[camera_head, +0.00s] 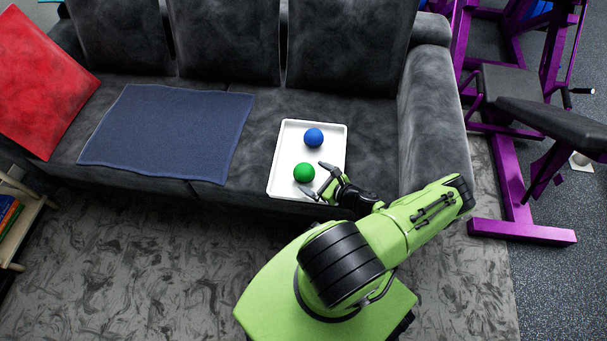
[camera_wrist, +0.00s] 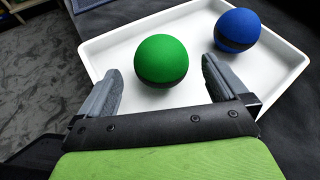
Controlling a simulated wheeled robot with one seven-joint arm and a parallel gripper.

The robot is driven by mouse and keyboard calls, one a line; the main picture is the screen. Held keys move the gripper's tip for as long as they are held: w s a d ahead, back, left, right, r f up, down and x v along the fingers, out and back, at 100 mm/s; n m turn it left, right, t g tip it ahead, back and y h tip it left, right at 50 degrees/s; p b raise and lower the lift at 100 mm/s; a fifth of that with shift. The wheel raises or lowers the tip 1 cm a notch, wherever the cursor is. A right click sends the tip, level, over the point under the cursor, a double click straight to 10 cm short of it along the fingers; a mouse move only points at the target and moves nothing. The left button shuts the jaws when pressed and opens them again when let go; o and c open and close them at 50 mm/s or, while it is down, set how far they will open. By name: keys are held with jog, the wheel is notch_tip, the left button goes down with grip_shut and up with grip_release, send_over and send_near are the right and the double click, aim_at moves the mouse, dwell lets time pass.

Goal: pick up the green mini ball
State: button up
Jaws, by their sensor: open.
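The green mini ball (camera_head: 304,173) lies in the front part of a white tray (camera_head: 284,144) on the grey sofa seat. In the wrist view the green ball (camera_wrist: 161,60) shows a dark lower band and sits just beyond and between my fingertips. A blue ball (camera_head: 313,138) lies behind it in the same tray; it also shows at the upper right of the wrist view (camera_wrist: 237,29). My gripper (camera_head: 318,179) is open and empty at the tray's front edge. In the wrist view its two fingers (camera_wrist: 160,75) are spread wide, with the green ball apart from them.
The tray rim (camera_wrist: 289,81) rises around the balls. The sofa's right armrest (camera_head: 436,125) and backrest (camera_head: 345,45) bound the seat. A blue cloth (camera_head: 170,132) and a red cushion (camera_head: 42,82) lie to the left. Purple gym equipment (camera_head: 512,185) stands at the right.

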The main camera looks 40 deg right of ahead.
aim_at(304, 172)
jog(key=x, duration=0.1)
jog(key=b+x, duration=0.1)
jog(key=x, duration=0.1)
jog(key=b+x, duration=0.1)
jog(key=x, duration=0.1)
jog(key=shift+w+f, duration=0.15)
jog(key=shift+f, duration=0.2)
jog(key=shift+w, duration=0.35)
jog(key=c, duration=0.9)
